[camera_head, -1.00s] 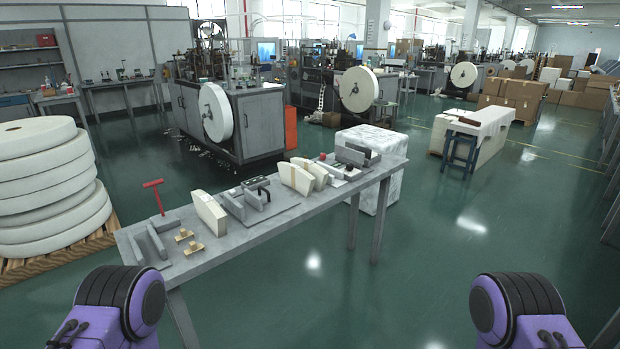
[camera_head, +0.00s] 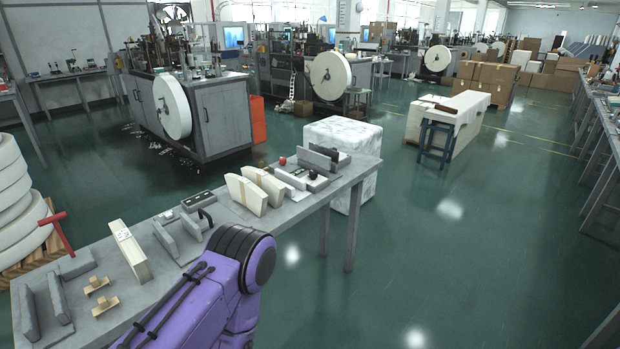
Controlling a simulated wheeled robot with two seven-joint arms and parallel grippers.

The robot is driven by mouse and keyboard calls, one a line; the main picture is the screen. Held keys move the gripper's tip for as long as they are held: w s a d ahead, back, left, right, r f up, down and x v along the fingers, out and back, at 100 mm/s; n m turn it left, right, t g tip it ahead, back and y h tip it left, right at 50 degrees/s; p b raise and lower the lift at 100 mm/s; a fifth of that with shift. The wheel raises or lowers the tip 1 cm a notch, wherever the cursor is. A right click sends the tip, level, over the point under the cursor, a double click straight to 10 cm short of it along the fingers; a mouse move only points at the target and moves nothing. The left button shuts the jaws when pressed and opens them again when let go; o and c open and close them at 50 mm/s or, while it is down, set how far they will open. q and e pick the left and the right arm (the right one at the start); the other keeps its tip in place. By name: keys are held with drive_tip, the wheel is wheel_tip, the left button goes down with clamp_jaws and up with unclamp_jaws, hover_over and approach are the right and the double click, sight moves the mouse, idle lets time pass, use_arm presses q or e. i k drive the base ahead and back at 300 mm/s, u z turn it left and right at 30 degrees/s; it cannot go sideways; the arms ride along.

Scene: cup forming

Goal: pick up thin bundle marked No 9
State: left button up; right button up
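Cream paper bundles stand on the long grey table (camera_head: 330,188). A thin bundle (camera_head: 130,255) stands on its edge at the left part of the table, with small dark marks on its top too small to read. Two more bundles, a left one (camera_head: 245,196) and a right one (camera_head: 265,185), stand side by side near the middle, each with a tan band. I cannot tell which one is marked No 9. My purple left arm comes in at the bottom and covers part of the table's front edge. Neither gripper shows.
Grey angle blocks (camera_head: 44,302), brass-coloured pieces (camera_head: 105,306) and a red T-handle (camera_head: 56,232) are at the table's left end. Grey fixtures (camera_head: 325,158) are at its far end, with a white wrapped block (camera_head: 343,150) behind. Green floor to the right is open.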

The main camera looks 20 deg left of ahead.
sight(274, 189)
drive_tip(key=i, duration=0.9)
drive_tip(key=u, duration=0.4)
